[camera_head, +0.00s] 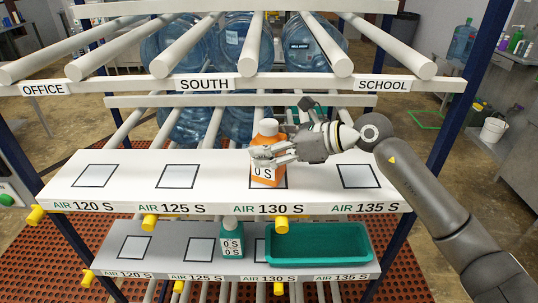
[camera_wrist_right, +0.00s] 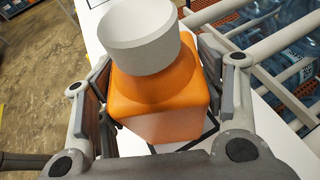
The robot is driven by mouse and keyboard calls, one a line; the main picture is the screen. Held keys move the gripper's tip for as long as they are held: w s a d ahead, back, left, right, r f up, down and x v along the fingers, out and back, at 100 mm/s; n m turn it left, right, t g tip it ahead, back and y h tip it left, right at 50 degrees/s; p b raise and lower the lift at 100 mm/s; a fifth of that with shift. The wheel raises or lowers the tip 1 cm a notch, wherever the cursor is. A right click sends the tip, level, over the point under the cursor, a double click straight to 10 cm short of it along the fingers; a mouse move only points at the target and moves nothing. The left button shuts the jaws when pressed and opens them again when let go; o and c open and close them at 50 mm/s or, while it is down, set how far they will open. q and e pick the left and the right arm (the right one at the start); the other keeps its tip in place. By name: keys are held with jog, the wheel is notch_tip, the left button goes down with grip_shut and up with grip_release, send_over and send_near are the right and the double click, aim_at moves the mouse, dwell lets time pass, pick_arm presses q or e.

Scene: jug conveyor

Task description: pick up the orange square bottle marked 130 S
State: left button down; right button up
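The orange square bottle (camera_head: 266,148) with a white cap stands on the upper white shelf at the AIR 130 S place. Its label reads "0 S" where I can see it; the gripper hides part of its front. It fills the middle of the right wrist view (camera_wrist_right: 165,100). My right gripper (camera_head: 270,155) reaches it from the right, with its finger pads against two opposite sides of the bottle. The bottle looks upright, with its base on the marked square. My left gripper is out of view.
A teal bottle (camera_head: 231,239) and a teal tray (camera_head: 318,257) are on the lower shelf. Empty marked squares lie left and right on the upper shelf (camera_head: 136,195). White rails (camera_head: 240,82) and large blue water jugs stand behind. Yellow knobs (camera_head: 281,225) line the front.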

jog(key=c, duration=0.5)
jog(key=shift+r, duration=0.35)
